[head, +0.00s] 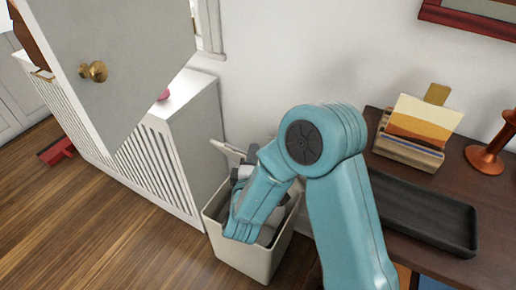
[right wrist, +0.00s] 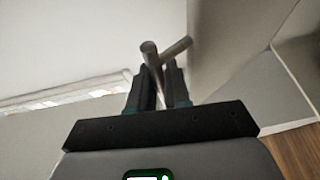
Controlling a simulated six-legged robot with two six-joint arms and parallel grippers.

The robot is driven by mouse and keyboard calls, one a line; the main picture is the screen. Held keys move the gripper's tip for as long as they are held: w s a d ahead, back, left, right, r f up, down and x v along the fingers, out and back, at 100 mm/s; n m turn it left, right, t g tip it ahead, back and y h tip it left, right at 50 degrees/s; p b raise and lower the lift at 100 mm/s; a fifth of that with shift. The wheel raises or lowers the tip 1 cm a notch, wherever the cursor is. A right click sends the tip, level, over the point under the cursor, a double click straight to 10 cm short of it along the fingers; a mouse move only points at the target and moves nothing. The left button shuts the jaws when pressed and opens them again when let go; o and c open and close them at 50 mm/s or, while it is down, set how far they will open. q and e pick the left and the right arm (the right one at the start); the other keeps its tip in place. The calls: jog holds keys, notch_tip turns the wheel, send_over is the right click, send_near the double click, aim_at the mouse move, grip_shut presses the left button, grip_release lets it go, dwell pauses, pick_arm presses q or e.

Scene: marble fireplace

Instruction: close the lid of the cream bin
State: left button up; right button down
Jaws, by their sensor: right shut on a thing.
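The cream bin (head: 252,262) stands on the floor below the white cabinet's end, its top open. A pale raised edge at its back (head: 228,149) looks like its lid, tilted up; my right arm hides most of it. My teal right arm reaches down over the bin. The right gripper (head: 243,172) is at the back of the opening, close to the raised lid. In the right wrist view its two dark fingers (right wrist: 160,82) are closed around a grey metal bar (right wrist: 152,58). Whether this bar belongs to the lid cannot be told. My left gripper is not in view.
A dark table (head: 400,250) with a black tray (head: 425,212), a stack with a painted card (head: 412,135) and an orange candlestick (head: 490,155) stands right. The white slatted cabinet (head: 185,120) and a grey door (head: 125,60) are left. The front-left floor is clear.

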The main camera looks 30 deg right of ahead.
jog(key=shift+a+f, duration=0.1)
dwell(0.3)
jog(key=c, duration=1.2)
grip_release()
jog(key=shift+o, duration=0.2)
jog(key=p+v, duration=0.7)
jog(key=v, duration=0.9)
jog(key=shift+s, duration=0.15)
jog(key=shift+a, duration=0.15)
